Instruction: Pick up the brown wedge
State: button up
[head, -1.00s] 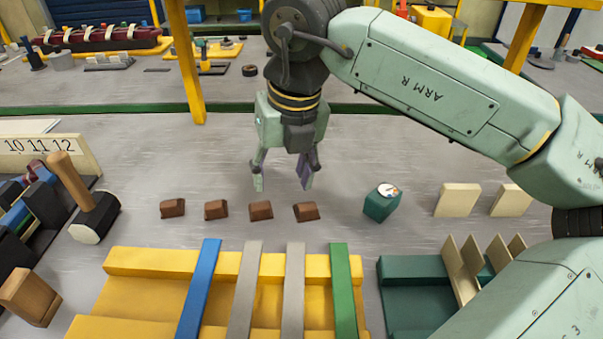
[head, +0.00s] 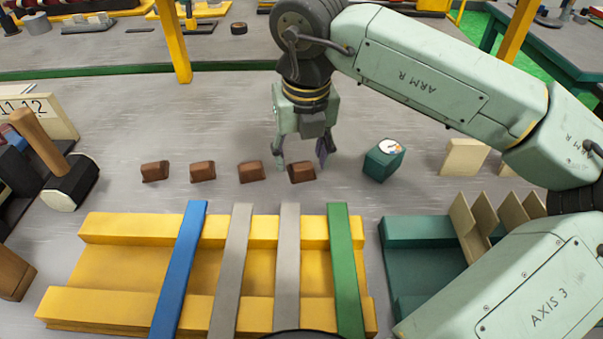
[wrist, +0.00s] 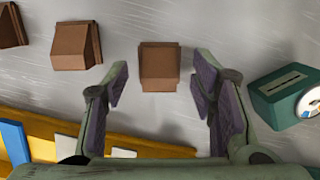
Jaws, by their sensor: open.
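Several brown wedges lie in a row on the grey table. The rightmost brown wedge (head: 302,172) is by my gripper (head: 302,162) in the head view. In the wrist view this wedge (wrist: 159,66) lies ahead of and between the two open fingers of my gripper (wrist: 158,88), with a gap on each side. The fingers have purple pads and hold nothing. Another brown wedge (head: 249,172) lies to its left, and it also shows in the wrist view (wrist: 76,46). Two more wedges, a middle-left one (head: 203,171) and the leftmost one (head: 155,171), lie further left.
A teal box with a round dial (head: 383,161) stands right of the rightmost wedge. A yellow frame (head: 110,228) with blue, grey and green strips lies in front. A teal rack (head: 415,232) holds beige plates. A mallet (head: 70,184) is at left. The table behind the wedges is clear.

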jog(key=shift+w+f, duration=0.1)
jog(key=shift+f, duration=0.55)
jog(key=shift+c, duration=0.2)
grip_shut()
